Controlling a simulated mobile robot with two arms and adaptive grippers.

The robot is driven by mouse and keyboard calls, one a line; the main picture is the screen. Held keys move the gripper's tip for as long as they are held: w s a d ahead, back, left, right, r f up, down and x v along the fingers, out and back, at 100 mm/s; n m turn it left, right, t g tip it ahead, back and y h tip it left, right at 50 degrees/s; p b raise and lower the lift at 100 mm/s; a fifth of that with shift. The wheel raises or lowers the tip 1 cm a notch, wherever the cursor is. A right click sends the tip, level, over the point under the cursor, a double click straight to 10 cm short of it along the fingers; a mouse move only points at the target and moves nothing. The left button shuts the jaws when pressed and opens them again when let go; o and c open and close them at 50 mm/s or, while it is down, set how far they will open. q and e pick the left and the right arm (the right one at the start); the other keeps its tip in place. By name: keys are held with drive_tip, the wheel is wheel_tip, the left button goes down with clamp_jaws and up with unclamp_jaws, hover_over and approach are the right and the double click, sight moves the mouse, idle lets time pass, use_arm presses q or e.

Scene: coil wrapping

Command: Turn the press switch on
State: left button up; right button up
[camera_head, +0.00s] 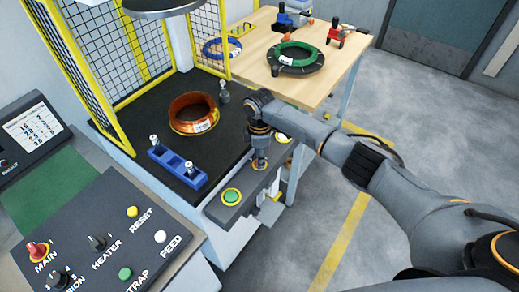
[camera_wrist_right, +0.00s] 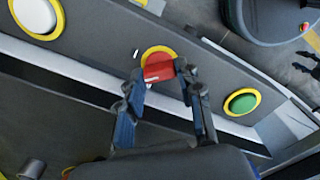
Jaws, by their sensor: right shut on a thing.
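The press switch (camera_wrist_right: 158,70) is a red knob in a yellow ring on the front panel of the wrapping station. It sits between a white button (camera_wrist_right: 36,14) and a green button (camera_wrist_right: 242,103). My right gripper (camera_wrist_right: 163,72) is shut on the knob, with one finger on each side. In the head view my right gripper (camera_head: 260,164) points down at the panel and hides the switch. The panel's green button (camera_head: 232,196) and white button (camera_head: 283,138) show on either side. I cannot tell which setting the switch is in. My left gripper is not in view.
A copper coil (camera_head: 193,114) lies on the black station top, near a blue block (camera_head: 177,167) with pegs. Yellow-framed mesh guards (camera_head: 147,66) stand behind. A control console (camera_head: 106,235) is at front left. A wooden table (camera_head: 325,82) holds a green coil (camera_head: 295,55).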

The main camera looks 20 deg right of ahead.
drive_tip(key=m+p, duration=0.3)
drive_tip(key=m, duration=0.1)
drive_tip(key=shift+r+m, duration=0.15)
drive_tip(key=shift+m, duration=0.15)
drive_tip(key=shift+m+p, duration=1.1)
drive_tip(key=shift+m, duration=0.8)
drive_tip(key=o, duration=0.9)
wheel_tip(320, 180, up, 12)
drive_tip(key=shift+d+f, duration=0.1)
drive_tip(key=shift+f, duration=0.1)
